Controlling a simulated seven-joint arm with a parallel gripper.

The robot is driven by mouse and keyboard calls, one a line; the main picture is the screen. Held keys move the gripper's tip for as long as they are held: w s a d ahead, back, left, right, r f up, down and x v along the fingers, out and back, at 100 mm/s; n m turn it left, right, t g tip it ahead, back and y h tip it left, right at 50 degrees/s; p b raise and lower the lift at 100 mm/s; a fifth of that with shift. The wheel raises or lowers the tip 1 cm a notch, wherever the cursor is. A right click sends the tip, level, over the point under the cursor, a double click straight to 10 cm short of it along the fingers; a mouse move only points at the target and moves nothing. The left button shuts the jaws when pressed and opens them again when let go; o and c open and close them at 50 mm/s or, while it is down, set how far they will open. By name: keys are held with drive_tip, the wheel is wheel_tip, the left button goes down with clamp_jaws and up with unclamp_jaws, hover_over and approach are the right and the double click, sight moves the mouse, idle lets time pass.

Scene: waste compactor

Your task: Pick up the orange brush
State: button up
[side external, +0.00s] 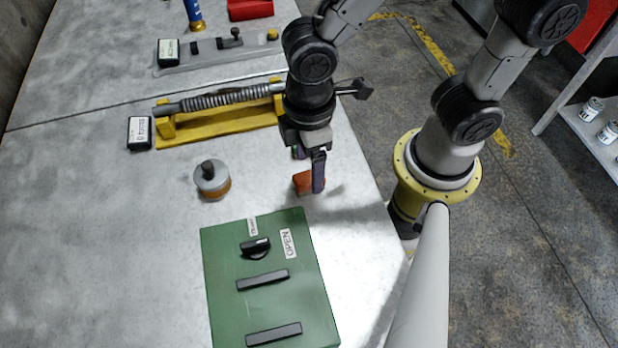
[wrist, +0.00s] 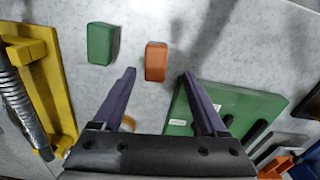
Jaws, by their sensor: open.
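The orange brush (side external: 303,183) looks like a small block on the grey table, just above the green panel in the side view. One gripper finger partly hides it there. In the wrist view the orange brush (wrist: 156,62) shows whole, ahead of the fingers and between their lines. My gripper (side external: 312,172) points down over it. In the wrist view my gripper (wrist: 158,74) has its two purple fingers spread wide, with nothing held between them. I cannot tell the exact height of the fingertips above the brush.
A green block (wrist: 103,43) lies left of the brush in the wrist view. The green panel (side external: 225,290) with black handles is close by. A round canister (side external: 212,180) and a yellow stand with a spring (side external: 225,125) are on the table. The table's right edge is near.

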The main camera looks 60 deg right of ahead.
sight(309, 176)
drive_tip(key=f, duration=0.3)
drive_tip(key=shift+w+d+f, duration=0.15)
drive_tip(key=shift+d+f, duration=0.2)
drive_tip(key=shift+f, duration=0.6)
drive_tip(key=shift+c, duration=0.3)
clamp_jaws()
